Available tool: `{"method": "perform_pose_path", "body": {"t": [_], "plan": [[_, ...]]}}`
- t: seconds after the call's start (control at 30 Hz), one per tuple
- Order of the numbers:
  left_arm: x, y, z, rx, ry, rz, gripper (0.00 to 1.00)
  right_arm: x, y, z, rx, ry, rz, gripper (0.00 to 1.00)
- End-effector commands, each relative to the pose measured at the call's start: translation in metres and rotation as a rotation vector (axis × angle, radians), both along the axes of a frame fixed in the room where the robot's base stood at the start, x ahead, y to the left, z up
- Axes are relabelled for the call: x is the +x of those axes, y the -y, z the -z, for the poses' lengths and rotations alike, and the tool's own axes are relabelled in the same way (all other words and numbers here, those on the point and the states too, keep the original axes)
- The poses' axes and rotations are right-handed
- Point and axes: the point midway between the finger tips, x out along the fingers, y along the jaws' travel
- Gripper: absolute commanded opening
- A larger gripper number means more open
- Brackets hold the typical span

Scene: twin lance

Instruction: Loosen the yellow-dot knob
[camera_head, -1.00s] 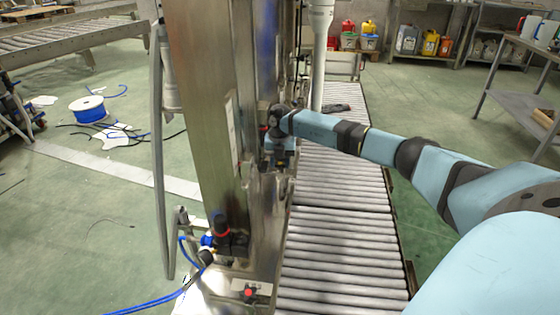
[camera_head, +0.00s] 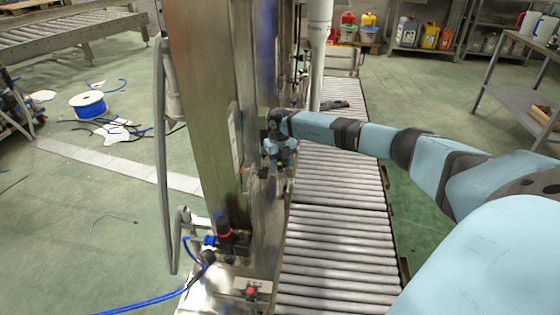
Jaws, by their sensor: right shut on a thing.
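My right arm reaches in from the right across the roller conveyor to the steel machine column (camera_head: 205,110). My right gripper (camera_head: 268,170) is at the right side of the column, small and partly hidden by my own wrist. It is shut on a small knob there, which the gripper mostly hides. I cannot make out a yellow dot. My left gripper is not in view.
The roller conveyor (camera_head: 335,235) runs beside the column, under my right arm. A black regulator with a red ring (camera_head: 226,232) and a red button (camera_head: 251,292) sit low on the machine. A grey pipe (camera_head: 160,160) stands left of the column.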

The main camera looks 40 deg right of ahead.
Motion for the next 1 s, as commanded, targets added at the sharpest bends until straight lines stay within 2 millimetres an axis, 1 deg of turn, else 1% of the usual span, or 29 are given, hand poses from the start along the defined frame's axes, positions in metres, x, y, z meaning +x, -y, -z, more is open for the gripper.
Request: {"method": "perform_pose_path", "body": {"t": [0.37, 0.4, 0.47, 0.5, 0.8, 0.87, 0.97, 1.0], "plan": [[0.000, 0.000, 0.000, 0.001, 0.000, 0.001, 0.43, 0.000, 0.000, 0.000, 0.001, 0.001, -0.004, 0.14], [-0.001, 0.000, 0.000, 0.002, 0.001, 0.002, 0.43, 0.000, 0.000, 0.000, 0.001, 0.001, -0.004, 0.45], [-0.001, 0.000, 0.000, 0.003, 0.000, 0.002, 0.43, 0.000, 0.000, 0.000, 0.001, 0.001, -0.004, 0.59], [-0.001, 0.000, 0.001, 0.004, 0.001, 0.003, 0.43, 0.000, 0.000, 0.000, 0.000, 0.001, -0.003, 0.64], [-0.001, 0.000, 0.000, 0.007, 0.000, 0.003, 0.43, 0.000, 0.000, -0.003, 0.000, 0.001, -0.003, 0.64], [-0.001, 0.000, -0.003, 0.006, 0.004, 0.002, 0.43, 0.000, 0.000, -0.007, 0.000, 0.001, -0.003, 0.64], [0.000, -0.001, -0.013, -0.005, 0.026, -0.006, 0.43, 0.000, 0.001, -0.023, 0.000, 0.003, -0.003, 0.64], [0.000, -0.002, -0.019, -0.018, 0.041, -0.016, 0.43, 0.000, 0.001, -0.031, 0.000, 0.003, -0.003, 0.64]]}}
